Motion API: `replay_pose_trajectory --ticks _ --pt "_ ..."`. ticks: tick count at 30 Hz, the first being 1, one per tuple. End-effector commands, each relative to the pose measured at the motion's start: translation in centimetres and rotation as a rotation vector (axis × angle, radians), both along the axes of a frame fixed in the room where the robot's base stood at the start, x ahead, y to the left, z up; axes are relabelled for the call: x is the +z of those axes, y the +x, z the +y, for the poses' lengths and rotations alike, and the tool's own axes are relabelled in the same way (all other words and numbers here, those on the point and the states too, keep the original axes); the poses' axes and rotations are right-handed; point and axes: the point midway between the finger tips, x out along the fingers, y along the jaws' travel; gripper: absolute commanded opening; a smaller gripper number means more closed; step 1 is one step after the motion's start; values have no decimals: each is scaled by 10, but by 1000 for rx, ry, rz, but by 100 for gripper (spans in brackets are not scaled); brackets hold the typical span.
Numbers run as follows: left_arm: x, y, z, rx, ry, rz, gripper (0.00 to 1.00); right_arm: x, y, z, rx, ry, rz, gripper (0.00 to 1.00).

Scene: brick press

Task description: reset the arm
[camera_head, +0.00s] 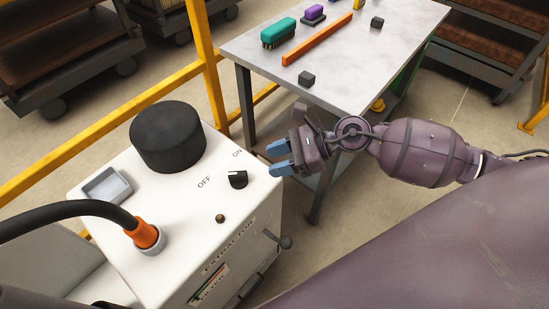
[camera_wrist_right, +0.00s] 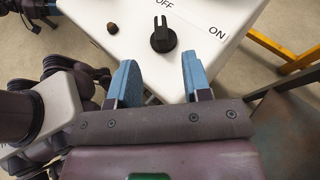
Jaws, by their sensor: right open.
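My right gripper (camera_head: 278,158) is open and empty, with blue fingertips pointing left at the right edge of a white machine (camera_head: 190,260). A black knob (camera_head: 237,180) sits on the machine's top between the words OFF and ON, just left of the fingers. In the right wrist view, the two blue fingers (camera_wrist_right: 157,78) are spread apart, and the knob (camera_wrist_right: 162,38) lies beyond the gap between them, not touched. The knob's ridge points towards the OFF side in that view.
A black round cap (camera_head: 167,137), a small tray (camera_head: 107,187) and a black hose with an orange collar (camera_head: 145,232) are on the machine. A grey table (camera_head: 350,70) holds brushes, an orange bar (camera_head: 317,39) and dark blocks. A yellow rail (camera_head: 205,60) runs behind the machine.

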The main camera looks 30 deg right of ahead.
Motion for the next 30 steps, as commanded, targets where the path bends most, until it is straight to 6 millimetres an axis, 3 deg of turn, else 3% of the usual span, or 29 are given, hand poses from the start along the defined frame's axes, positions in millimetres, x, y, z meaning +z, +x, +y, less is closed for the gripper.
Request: replay_pose_trajectory --ticks 11,16,24,30 --pt "0 0 0 1 1 0 43 0 0 0 -6 5 14 45" --pt "0 0 0 2 0 -1 43 8 9 0 -113 108 112 45" --pt "0 1 0 4 -1 -7 43 53 46 -8 -478 684 535 45" --pt "6 3 1 6 -2 -19 43 56 50 -33 -762 1219 952 45"
